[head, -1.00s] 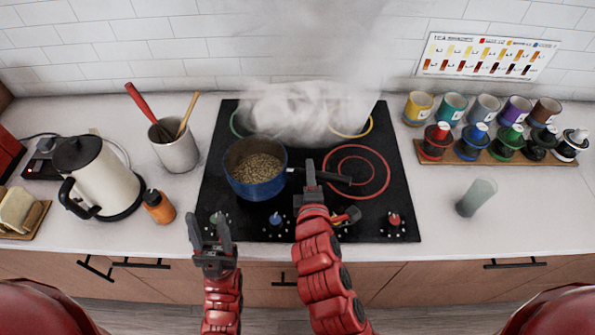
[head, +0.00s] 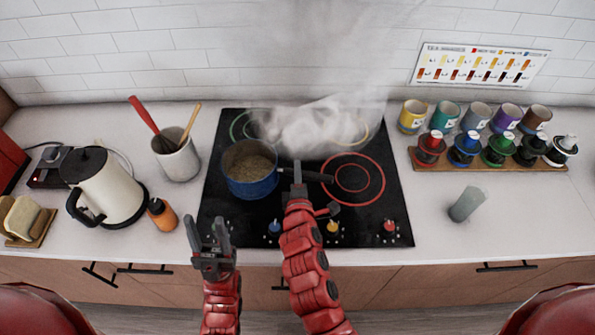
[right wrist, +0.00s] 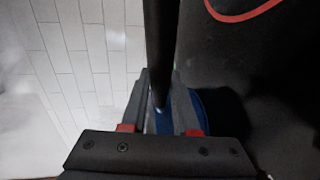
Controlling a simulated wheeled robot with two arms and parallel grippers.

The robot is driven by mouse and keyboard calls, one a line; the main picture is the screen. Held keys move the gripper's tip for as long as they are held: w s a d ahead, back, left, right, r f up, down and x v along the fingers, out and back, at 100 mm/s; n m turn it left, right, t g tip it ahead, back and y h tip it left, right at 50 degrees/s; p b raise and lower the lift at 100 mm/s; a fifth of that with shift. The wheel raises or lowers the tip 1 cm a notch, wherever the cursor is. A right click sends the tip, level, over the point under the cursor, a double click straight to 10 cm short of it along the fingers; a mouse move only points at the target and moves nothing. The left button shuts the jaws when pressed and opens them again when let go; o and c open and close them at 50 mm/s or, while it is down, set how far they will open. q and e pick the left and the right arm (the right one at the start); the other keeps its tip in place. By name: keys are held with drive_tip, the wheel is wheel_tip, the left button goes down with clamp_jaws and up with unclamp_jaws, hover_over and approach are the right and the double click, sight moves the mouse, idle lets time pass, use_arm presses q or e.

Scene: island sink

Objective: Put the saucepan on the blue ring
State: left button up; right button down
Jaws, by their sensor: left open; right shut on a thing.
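The blue saucepan (head: 250,187), with brownish contents, is over the front-left part of the black cooktop. Its dark handle (head: 318,176) points right. My right gripper (head: 298,178) is shut on the handle; in the right wrist view the fingers (right wrist: 160,105) are either side of the dark handle (right wrist: 160,40), with some blue pan wall (right wrist: 208,105) behind. No blue ring shows; the area under the pan is hidden. I cannot tell whether the pan touches the cooktop.
A red ring (head: 384,180) is bare on the cooktop's right; a green ring (head: 235,128) lies behind the pan. Whitish steam (head: 315,125) veils the back. Knobs line the front. A kettle (head: 115,190) and orange bottle (head: 162,215) stand left, a grey-green cup (head: 466,205) right.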

drive_tip(key=c, duration=0.7)
unclamp_jaws()
